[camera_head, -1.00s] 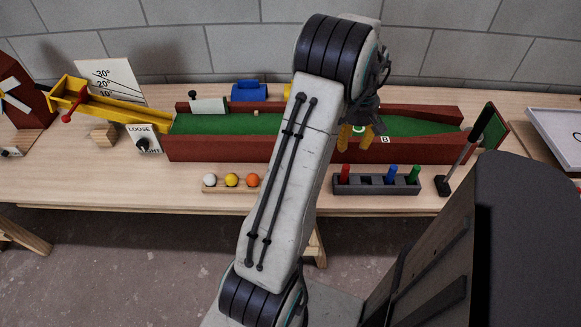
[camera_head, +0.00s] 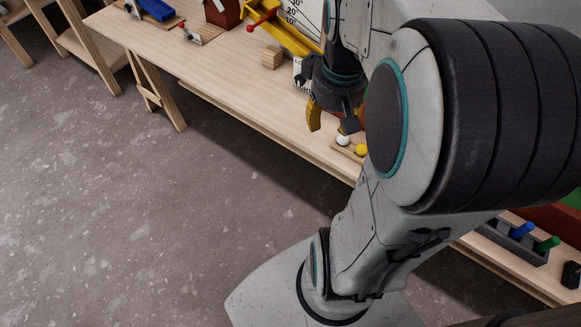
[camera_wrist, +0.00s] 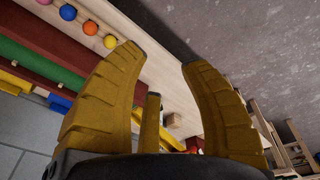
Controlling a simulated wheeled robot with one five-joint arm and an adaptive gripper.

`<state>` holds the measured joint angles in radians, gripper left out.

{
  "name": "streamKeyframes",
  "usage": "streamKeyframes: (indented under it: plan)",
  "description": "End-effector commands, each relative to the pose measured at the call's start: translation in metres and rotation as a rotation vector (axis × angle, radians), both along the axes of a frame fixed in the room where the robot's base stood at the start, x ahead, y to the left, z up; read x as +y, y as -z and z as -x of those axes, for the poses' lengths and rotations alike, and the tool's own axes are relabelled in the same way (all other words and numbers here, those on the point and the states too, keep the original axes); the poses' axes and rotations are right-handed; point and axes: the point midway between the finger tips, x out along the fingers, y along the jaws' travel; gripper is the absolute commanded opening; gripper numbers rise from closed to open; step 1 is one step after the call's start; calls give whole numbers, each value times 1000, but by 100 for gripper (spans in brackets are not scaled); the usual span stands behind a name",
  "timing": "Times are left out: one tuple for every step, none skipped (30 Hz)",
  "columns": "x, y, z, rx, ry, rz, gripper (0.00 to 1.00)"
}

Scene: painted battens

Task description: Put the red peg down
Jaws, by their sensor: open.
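The red peg is not visible in either current view. The grey peg rack (camera_head: 492,233) is partly hidden behind my arm at the lower right, with a blue peg (camera_head: 521,230) and a green peg (camera_head: 546,243) standing in it. The rack's left end is covered. My gripper (camera_head: 332,120) is open, pointing down near the white ball end of the ball holder, by the table's front edge. In the wrist view, my gripper (camera_wrist: 160,58) shows its yellow fingers spread, with nothing held between them.
White (camera_head: 343,140) and yellow (camera_head: 361,150) balls sit on a wooden holder. The wrist view shows orange (camera_wrist: 90,28), blue (camera_wrist: 68,12) and pink balls too. A yellow chute (camera_head: 285,28) and a wooden block (camera_head: 271,57) stand left. The tabletop (camera_head: 215,75) left of my gripper is largely clear.

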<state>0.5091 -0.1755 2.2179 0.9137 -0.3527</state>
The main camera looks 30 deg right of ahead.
Motion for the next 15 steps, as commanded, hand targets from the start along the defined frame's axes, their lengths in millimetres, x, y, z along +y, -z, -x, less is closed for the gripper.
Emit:
streamKeyframes:
  plan:
    - [26, -2, 3, -18, -39, -1, 40]
    - [39, -2, 6, -26, -53, -3, 40]
    - [54, -2, 10, -36, -69, -8, 40]
    - [64, -2, 14, -43, -81, -12, 40]
    - [73, -1, 18, -49, -91, -15, 40]
    - [84, -1, 23, -58, -104, -20, 40]
    - [92, 0, 27, -63, -114, -25, 40]
    - [98, 1, 31, -69, -123, -28, 40]
    - [106, 2, 35, -74, -133, -33, 40]
    - [111, 3, 39, -78, -139, -36, 40]
    - [115, 4, 42, -80, -146, -40, 40]
    - [119, 5, 45, -84, -152, -43, 40]
    - [122, 5, 48, -87, -157, -46, 40]
    - [125, 6, 50, -89, -161, -48, 40]
    - [127, 7, 52, -91, -163, -51, 40]
